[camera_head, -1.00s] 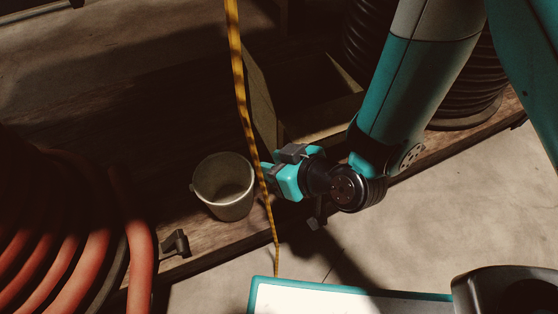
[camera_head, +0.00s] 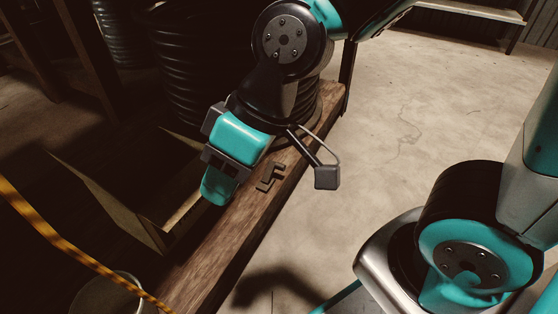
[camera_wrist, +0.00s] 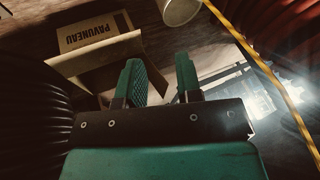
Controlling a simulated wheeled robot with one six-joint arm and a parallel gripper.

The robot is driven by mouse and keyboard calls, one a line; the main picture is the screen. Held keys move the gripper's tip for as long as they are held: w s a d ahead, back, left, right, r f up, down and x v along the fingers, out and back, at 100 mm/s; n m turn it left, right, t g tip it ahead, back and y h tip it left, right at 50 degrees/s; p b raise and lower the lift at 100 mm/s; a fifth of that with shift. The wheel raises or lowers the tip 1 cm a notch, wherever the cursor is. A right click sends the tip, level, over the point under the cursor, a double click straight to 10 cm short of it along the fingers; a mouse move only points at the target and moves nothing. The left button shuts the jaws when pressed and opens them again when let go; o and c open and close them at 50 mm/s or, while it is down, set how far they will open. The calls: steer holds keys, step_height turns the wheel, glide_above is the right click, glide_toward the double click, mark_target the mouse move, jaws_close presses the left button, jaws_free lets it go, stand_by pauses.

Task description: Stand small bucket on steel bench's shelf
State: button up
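The small bucket (camera_head: 105,296) is a pale grey pail at the lower left of the head view, mostly cut off by the bottom edge. Part of it also shows at the top of the wrist view (camera_wrist: 179,12). It stands by the wooden plank surface. My gripper (camera_head: 218,188) hangs over the plank, apart from the bucket. In the wrist view its two green fingers (camera_wrist: 158,66) are spread with nothing between them. A pale shelf-like surface (camera_head: 470,9) with dark legs stands at the top right; I cannot tell if it is the steel bench's shelf.
A yellow-black striped cord (camera_head: 60,238) passes in front of the bucket. Black ribbed hose coils (camera_head: 185,80) stand behind my gripper. A dark bracket (camera_head: 270,178) is on the plank (camera_head: 225,240). A cardboard box (camera_wrist: 93,33) lies near the gripper. Concrete floor (camera_head: 400,120) is open at right.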

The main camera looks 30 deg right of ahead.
steer(key=s+d+r+m+h, duration=0.1)
steer(key=s+d+r+h, duration=0.1)
steer(key=s+d, duration=0.2)
steer(key=shift+d+r+g, duration=0.4)
steer(key=shift+d, duration=0.4)
steer(key=shift+r, duration=0.1)
